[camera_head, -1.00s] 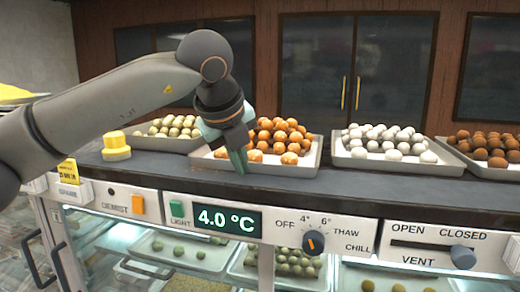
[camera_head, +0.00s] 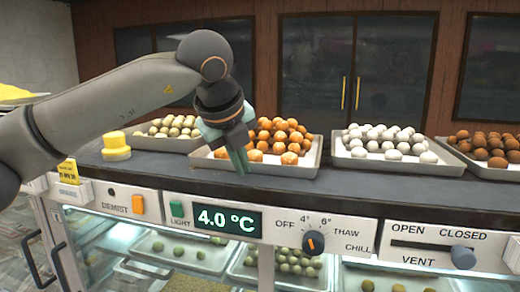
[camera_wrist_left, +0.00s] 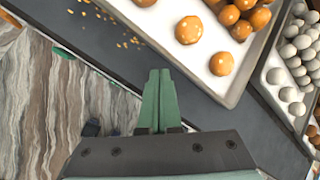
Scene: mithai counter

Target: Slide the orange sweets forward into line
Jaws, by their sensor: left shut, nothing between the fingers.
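The orange sweets (camera_head: 279,134) are heaped on a pale tray (camera_head: 315,152) on the dark counter. In the left wrist view, one orange sweet (camera_wrist_left: 189,30) and another (camera_wrist_left: 221,64) lie apart from the heap, towards the near side of the tray (camera_wrist_left: 243,82). My left gripper (camera_head: 241,168) is shut and empty, pointing down at the tray's front left part and hiding some of it. In the left wrist view its fingertips (camera_wrist_left: 159,74) are together, with no sweet between them. Whether they touch the tray is unclear. My right gripper is not in view.
A tray of white sweets (camera_head: 381,139) stands to the right, with brown sweets (camera_head: 487,146) beyond. Pale green sweets (camera_head: 170,126) and a yellow stacked object (camera_head: 116,146) are at left. Yellow crumbs (camera_wrist_left: 130,42) lie on the counter (camera_wrist_left: 60,22).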

